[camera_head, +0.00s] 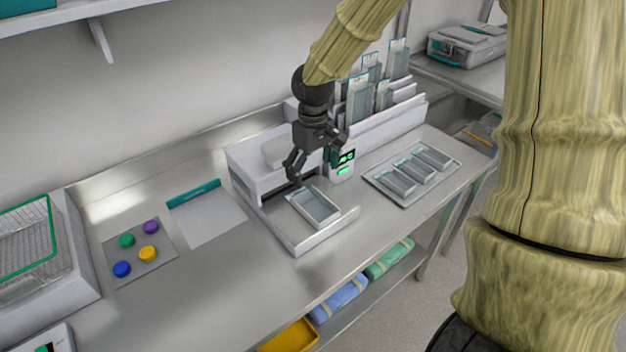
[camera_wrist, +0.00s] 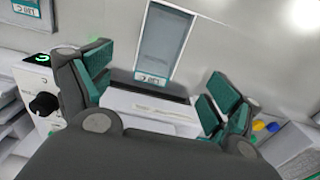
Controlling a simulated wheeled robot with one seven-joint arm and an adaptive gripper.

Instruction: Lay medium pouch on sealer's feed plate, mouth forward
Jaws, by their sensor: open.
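A clear grey pouch with a pale rim (camera_head: 318,208) lies flat on the white feed plate (camera_head: 305,240) in front of the sealer (camera_head: 258,165). In the wrist view the pouch (camera_wrist: 165,42) shows beyond my fingers, its small labelled end nearest the sealer's dark slot (camera_wrist: 150,90). I cannot tell which end is its mouth. My gripper (camera_head: 314,168) is open and empty above the sealer's front edge, just behind the pouch. In the wrist view its green-padded fingers (camera_wrist: 155,84) are spread wide, apart from the pouch.
A tray (camera_head: 374,178) with several pouches lies to the right. A rack (camera_head: 410,110) of upright pouches stands behind it. To the left are a flat white sheet with a teal edge (camera_head: 212,218), a mat with coloured discs (camera_head: 158,268) and a wire basket (camera_head: 25,255).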

